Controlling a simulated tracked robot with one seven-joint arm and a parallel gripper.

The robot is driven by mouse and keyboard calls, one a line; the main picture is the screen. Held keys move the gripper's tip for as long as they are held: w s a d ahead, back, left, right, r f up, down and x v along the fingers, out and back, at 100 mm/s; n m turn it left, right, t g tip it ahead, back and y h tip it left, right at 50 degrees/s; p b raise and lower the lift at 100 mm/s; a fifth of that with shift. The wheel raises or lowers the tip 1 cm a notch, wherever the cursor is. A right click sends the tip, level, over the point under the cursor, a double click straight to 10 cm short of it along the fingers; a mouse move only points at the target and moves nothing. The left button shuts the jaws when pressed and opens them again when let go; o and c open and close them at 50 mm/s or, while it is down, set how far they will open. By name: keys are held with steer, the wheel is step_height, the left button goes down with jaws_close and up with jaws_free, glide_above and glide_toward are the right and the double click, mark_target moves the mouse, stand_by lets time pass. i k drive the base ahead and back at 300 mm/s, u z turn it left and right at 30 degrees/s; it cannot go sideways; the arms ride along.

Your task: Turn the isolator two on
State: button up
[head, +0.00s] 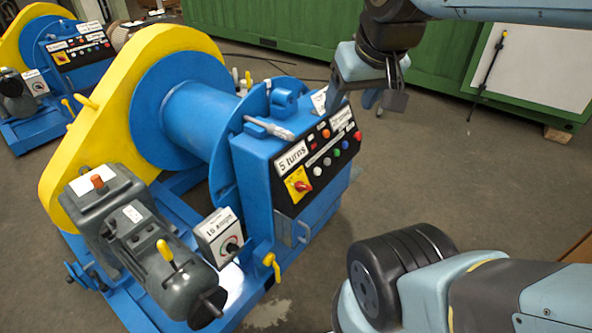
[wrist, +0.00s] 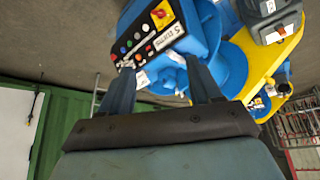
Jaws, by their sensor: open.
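The near blue winch machine has a black control panel (head: 320,160) on its sloped top, with several coloured buttons and a "5 turns" label (head: 292,157). A red rotary switch (head: 301,186) on a yellow plate sits at the panel's near left end; it also shows in the wrist view (wrist: 159,13). A similar red switch (head: 60,57) is on a second machine at the far left. I cannot read which is isolator two, nor the knobs' positions. My gripper (head: 365,98) is open and empty near the panel's far end, apart from the near switch; it shows in the wrist view (wrist: 160,85).
A grey motor (head: 150,235) and a small white box with a dial (head: 219,238) stand left of the panel. A yellow guard (head: 90,120) covers the machine's left side. A green container (head: 290,35) stands behind. The floor to the right is open.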

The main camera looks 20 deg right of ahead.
mark_target(300, 186)
steer(key=u, duration=1.1)
steer(key=i, duration=0.1)
steer(key=z, duration=2.85)
steer(key=k, duration=1.45)
steer(key=u, duration=0.55)
steer(key=i, duration=0.95)
steer(key=u, duration=0.05)
